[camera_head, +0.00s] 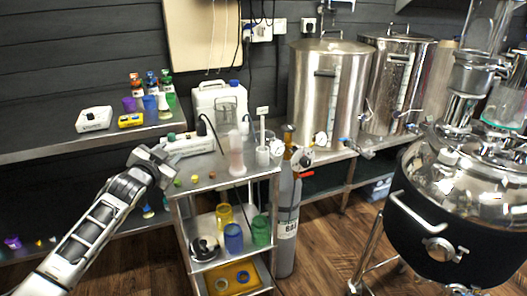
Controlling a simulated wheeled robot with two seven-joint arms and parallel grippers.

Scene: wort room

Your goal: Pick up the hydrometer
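I cannot make out the hydrometer for certain. A slim, pale upright piece (262,134) stands in a clear vessel at the right of the steel cart's top (215,180) and may be it. A pale, narrow-necked glass vessel (236,158) stands to its left on the same top. My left gripper (160,163) is at the left edge of the cart top, well left of these vessels and apart from them. Its fingers are small and angled away, so I cannot see whether they are open. I see nothing held in it. My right gripper is out of view.
A white device (190,144) lies at the back of the cart top, near a white jerrycan (217,104). Small coloured pieces (195,179) lie near the front left. A grey gas cylinder (287,215) stands right of the cart. Large steel kettles (330,90) stand behind.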

